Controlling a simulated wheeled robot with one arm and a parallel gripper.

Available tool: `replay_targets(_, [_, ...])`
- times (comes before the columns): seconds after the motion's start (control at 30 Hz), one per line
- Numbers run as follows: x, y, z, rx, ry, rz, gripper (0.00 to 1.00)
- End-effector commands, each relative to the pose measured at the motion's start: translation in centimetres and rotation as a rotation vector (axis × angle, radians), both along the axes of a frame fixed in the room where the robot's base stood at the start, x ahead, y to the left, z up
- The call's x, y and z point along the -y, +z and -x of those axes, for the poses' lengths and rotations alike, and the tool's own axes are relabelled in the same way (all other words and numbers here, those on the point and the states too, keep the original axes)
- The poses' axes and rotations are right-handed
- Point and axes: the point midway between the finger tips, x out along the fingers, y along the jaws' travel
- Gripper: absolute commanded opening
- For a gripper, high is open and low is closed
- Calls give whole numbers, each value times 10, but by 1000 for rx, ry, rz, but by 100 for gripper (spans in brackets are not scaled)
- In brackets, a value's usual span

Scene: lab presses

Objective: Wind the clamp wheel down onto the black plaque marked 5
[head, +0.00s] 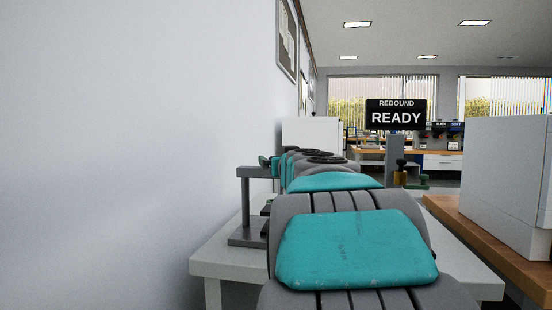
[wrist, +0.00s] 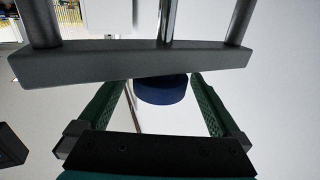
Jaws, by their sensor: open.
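In the wrist view a round dark-blue knob (wrist: 160,92), which looks like the clamp wheel, sits by a dark grey crossbar (wrist: 105,63). A shiny central rod (wrist: 168,20) and two thicker posts join the crossbar on its other side. No black plaque marked 5 can be made out in either view.
The pale table (head: 215,262) runs along the white wall (head: 140,150) on the left. A wooden bench (head: 500,243) with a large white box (head: 505,180) stands at the right. A sign reading REBOUND READY (head: 396,116) stands farther back. A dark block (wrist: 10,147) is at the wrist view's left edge.

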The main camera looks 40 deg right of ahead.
Motion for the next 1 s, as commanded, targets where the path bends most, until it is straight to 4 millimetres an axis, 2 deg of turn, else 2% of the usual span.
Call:
replay_targets(0.27, [1,0,-1,0,0,0,100])
replay_targets(1.0, [1,0,-1,0,0,1,18])
